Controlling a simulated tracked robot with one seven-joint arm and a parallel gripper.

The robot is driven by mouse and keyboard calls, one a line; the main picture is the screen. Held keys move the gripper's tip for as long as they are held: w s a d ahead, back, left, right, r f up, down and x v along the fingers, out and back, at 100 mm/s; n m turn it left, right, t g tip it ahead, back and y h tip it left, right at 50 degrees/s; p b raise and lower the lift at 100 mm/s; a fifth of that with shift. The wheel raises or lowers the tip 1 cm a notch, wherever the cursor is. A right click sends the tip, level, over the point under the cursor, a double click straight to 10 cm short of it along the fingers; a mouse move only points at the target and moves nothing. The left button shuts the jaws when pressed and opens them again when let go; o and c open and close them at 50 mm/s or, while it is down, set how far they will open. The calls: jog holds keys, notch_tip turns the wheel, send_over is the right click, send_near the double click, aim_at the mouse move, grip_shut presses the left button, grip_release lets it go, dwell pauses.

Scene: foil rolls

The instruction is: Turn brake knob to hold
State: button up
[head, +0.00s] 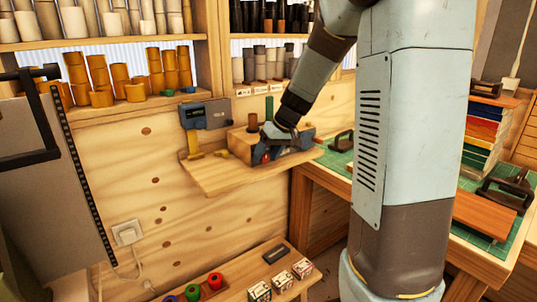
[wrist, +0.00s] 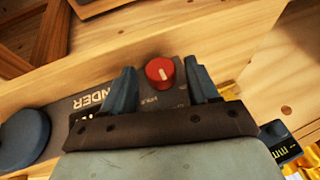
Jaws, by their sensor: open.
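The brake knob (wrist: 160,72) is a round red knob with a pale pointer line on its face. The knob's hold mark is not readable.
The device stands on a wooden wall shelf (head: 215,180). A grey box with a display (head: 207,114) is on the wall to its left. A dark round part (wrist: 24,138) is at the panel's left in the wrist view. A green-matted bench (head: 340,160) is to the right.

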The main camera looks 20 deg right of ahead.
jog(key=c, duration=1)
jog(key=shift+c, duration=0.2)
jog(key=shift+d, duration=0.1)
jog(key=shift+w+d+f+m+g+y, duration=0.1)
jog(key=shift+d+m+g+y, duration=0.15)
jog(key=shift+y, duration=0.85)
jog(key=y, duration=0.1)
jog(key=m+g+y, duration=0.1)
jog(key=y, duration=0.1)
jog(key=shift+w+d+f, duration=0.1)
jog(key=shift+d+f, duration=0.05)
jog(key=shift+f, duration=0.05)
jog(key=y, duration=0.2)
jog(key=m+y, duration=0.1)
jog(key=y, duration=0.2)
jog(key=shift+d+f+g+y, duration=0.2)
jog(key=shift+f+g+y, duration=0.1)
jog(key=shift+f, duration=0.1)
jog(key=shift+m, duration=0.25)
